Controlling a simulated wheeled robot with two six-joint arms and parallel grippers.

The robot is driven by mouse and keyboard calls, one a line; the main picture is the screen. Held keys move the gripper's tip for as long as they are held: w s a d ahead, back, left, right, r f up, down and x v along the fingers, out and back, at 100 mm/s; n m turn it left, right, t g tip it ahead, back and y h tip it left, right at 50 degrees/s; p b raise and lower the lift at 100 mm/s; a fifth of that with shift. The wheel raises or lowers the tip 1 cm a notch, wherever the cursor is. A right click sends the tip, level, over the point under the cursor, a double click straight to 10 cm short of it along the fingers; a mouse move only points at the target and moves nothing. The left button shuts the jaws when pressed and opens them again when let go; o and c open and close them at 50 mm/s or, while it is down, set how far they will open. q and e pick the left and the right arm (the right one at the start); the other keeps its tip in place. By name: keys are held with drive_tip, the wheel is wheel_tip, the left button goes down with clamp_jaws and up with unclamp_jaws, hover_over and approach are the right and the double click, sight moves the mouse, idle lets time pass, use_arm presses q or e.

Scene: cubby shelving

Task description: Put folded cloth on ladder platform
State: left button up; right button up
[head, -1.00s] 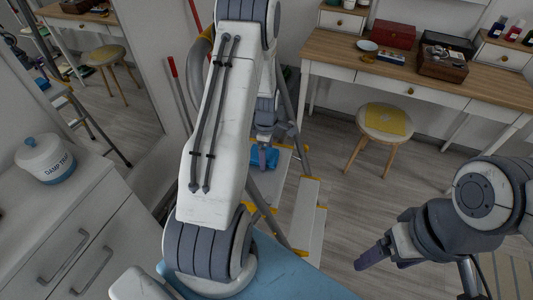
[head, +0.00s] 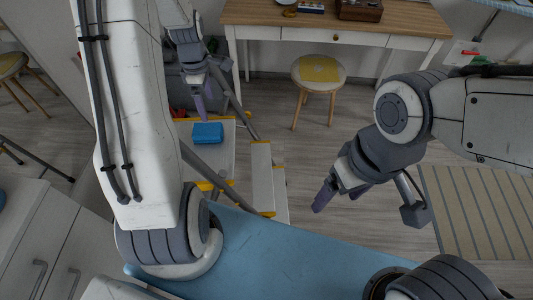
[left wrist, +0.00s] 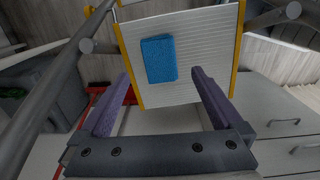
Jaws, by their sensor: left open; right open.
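A blue folded cloth (head: 208,132) lies flat on the white ladder platform (head: 222,165), which has yellow edges. In the left wrist view the cloth (left wrist: 158,59) rests wholly on the ribbed platform (left wrist: 208,45). My left gripper (head: 205,95) is open and empty, just behind and above the cloth in the head view. In the left wrist view its purple fingers (left wrist: 160,78) stand apart, with the cloth beyond them and not between them. My right gripper (head: 325,195) is open and empty, over the floor to the right of the ladder.
A round stool (head: 319,86) with a yellow square on its seat stands before the wooden desk (head: 340,20). Drawers (head: 50,240) stand at left. Ladder rails (left wrist: 65,65) flank the left gripper. Open floor lies right of the ladder steps (head: 263,178).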

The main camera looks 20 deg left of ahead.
use_arm(q)
drive_tip(key=s+d+r+m, duration=0.3)
drive_tip(key=d+m, duration=0.2)
drive_tip(key=d, duration=0.2)
drive_tip(key=s+d+r+m, duration=0.2)
drive_tip(key=d+r+m, duration=0.1)
drive_tip(key=d+m, duration=0.3)
drive_tip(key=s+d+r+m, duration=0.3)
drive_tip(key=d+m, duration=0.1)
drive_tip(key=d, duration=0.5)
drive_tip(key=s+d+r+m, duration=0.1)
drive_tip(key=s+d+m, duration=0.2)
drive_tip(key=s+m, duration=0.3)
drive_tip(key=s+d+r+m+h, duration=0.1)
drive_tip(key=s+d+m, duration=0.3)
drive_tip(key=s+m, duration=0.3)
drive_tip(key=shift+s+m, duration=0.3)
drive_tip(key=shift+s, duration=0.75)
drive_tip(key=shift+r, duration=0.1)
